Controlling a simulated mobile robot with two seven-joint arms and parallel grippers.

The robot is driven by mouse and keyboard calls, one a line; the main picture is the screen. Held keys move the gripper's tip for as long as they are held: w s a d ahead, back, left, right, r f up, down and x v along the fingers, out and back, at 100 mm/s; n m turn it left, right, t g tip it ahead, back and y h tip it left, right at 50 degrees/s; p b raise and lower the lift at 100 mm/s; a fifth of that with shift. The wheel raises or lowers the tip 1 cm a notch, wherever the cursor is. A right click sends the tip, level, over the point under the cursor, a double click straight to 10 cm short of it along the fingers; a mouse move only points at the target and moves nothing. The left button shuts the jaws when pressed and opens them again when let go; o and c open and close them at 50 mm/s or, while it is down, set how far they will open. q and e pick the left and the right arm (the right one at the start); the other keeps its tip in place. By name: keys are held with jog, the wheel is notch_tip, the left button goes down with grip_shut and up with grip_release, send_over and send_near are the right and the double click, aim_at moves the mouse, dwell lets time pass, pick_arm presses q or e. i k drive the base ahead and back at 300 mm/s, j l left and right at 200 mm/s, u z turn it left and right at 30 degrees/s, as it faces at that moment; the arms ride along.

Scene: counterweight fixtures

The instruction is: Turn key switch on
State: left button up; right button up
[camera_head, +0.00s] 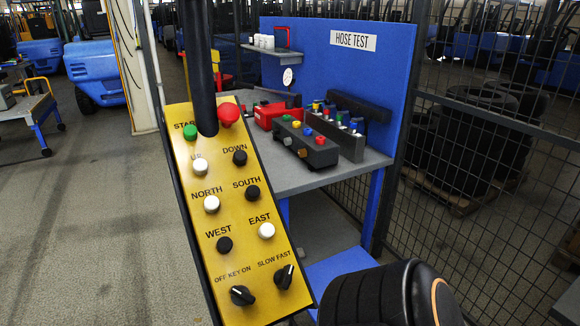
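A yellow control pendant (229,222) hangs tilted in the middle of the view, below a thick black cable (203,65). The key switch (242,296) is a black rotary knob at its lower left, under the label "OFF KEY ON". Its grip slants from upper left to lower right; I cannot tell its setting for certain. A similar "SLOW FAST" knob (285,276) sits to its right and slants the other way. Neither of my grippers shows. A black rounded part with an orange ring, likely one of my arm links, fills the bottom right, apart from the key switch.
The pendant carries a green button (190,131), a red button (228,115) and several black and white ones. Behind it stands a blue hose-test bench (345,176) with boxes and fittings. A wire mesh fence (470,190) borders the right. The floor at left is open.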

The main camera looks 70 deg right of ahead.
aim_at(240, 295)
jog(key=z, duration=1.7)
